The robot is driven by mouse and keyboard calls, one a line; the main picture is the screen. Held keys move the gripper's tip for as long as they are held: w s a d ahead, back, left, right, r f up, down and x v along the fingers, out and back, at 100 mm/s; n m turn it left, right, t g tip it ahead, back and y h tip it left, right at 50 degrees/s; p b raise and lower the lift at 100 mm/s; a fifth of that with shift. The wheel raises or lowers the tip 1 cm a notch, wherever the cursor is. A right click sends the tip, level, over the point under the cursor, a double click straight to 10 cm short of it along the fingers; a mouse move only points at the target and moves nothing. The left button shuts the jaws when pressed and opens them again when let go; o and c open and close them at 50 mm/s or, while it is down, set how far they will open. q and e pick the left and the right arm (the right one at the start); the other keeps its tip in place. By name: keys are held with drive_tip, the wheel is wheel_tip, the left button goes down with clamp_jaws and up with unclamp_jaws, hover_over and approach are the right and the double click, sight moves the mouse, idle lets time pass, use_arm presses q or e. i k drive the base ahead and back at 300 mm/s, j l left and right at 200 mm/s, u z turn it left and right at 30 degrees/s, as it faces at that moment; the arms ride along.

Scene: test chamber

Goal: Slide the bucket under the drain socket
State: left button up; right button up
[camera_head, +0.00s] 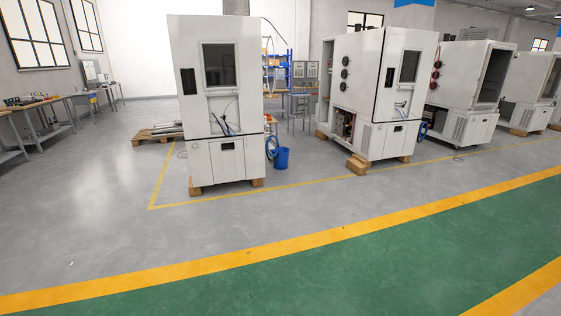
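A blue bucket (281,159) stands upright on the floor at the right side of the nearest white test chamber (217,110). I cannot make out a drain socket at this distance. Neither of my grippers is in view.
The chamber stands on wooden blocks (195,190) inside a yellow floor line (165,180). More white chambers (380,85) stand to the right, with a wooden block (357,164) before one. Workbenches (35,105) line the left wall. The grey floor and green walkway (330,270) in front are clear.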

sight(282, 162)
drive_tip(key=i+l+z, duration=0.1)
drive_tip(key=i+z, duration=0.25)
drive_tip(key=i, duration=6.05)
